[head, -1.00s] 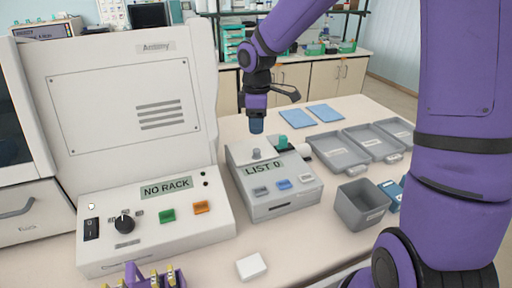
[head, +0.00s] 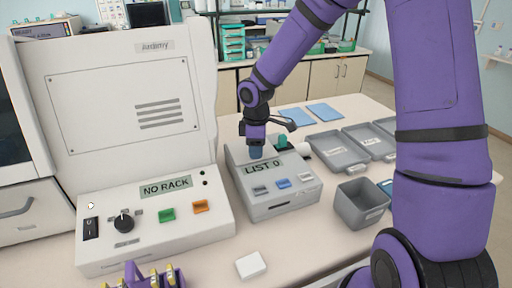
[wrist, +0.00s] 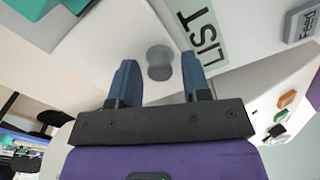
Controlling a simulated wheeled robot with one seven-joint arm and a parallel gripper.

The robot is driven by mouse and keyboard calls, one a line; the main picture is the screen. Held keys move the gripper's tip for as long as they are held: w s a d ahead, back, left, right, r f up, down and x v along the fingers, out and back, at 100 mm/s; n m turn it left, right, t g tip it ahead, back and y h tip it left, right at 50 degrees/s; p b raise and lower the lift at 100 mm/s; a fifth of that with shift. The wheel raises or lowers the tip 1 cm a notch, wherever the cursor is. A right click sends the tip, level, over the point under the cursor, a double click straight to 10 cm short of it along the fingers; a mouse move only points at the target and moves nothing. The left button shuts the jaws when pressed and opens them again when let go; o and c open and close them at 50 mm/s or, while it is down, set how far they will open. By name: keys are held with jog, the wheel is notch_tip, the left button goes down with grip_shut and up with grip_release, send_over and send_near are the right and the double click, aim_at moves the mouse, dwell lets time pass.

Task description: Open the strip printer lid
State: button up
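The strip printer (head: 283,203) is a light grey box on the table, with a "LIST 0" display and several buttons on its sloped front. Its lid (wrist: 105,45) is a pale panel on top and lies down. A grey round knob (wrist: 160,62) stands on the lid. My gripper (wrist: 157,82) is open, its two blue fingers on either side of the knob, with gaps to it in the wrist view. In the head view my gripper (head: 256,153) is low over the printer and hides the knob.
A large white machine with a "NO RACK" display (head: 167,187) stands left of the printer. A teal part (head: 281,141) sits at the printer's back. A grey bin (head: 361,205) and grey trays (head: 337,154) are to the right. A white block (head: 250,265) lies in front.

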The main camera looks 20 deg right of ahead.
grip_shut()
